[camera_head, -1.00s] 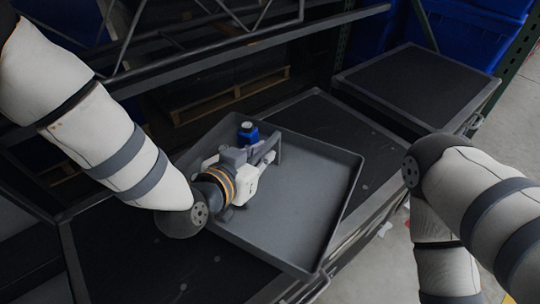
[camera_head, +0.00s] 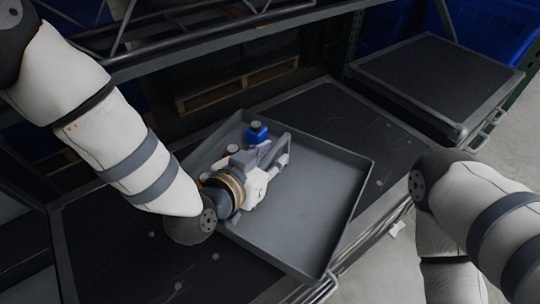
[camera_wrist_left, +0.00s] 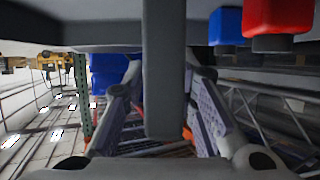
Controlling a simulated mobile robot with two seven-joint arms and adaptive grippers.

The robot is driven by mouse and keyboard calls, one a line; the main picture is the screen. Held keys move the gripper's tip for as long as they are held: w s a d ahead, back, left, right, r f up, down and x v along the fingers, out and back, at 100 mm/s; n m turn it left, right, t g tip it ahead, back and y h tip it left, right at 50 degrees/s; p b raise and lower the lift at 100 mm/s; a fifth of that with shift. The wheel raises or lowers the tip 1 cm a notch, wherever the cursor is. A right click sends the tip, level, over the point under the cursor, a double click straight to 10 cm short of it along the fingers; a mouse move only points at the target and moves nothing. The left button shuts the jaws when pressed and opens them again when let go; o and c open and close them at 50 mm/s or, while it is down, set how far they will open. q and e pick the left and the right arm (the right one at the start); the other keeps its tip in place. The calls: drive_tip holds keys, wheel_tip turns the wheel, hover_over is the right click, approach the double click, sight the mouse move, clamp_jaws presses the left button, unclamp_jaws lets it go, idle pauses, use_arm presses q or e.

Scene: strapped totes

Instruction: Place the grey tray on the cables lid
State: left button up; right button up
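The grey tray (camera_head: 325,205) is shallow, with raised rims, and sits askew over a long black-topped surface (camera_head: 343,112). I cannot tell whether the tray's underside touches the surface. No label shows which black top is the cables lid. My right gripper is out of view; only its arm shows.
Another black-topped unit (camera_head: 436,78) stands at the back right. A wooden pallet (camera_head: 238,84) lies behind, under metal racking. Blue bins (camera_head: 490,35) are at the upper right. Metal rails run along the near right edge, with open floor beyond.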

use_arm(q)
drive_tip(key=shift+r, duration=0.3)
drive_tip(key=p+v, duration=0.1)
drive_tip(key=v, duration=1.1)
drive_tip(key=shift+p, duration=0.3)
drive_tip(key=shift+f, duration=0.1)
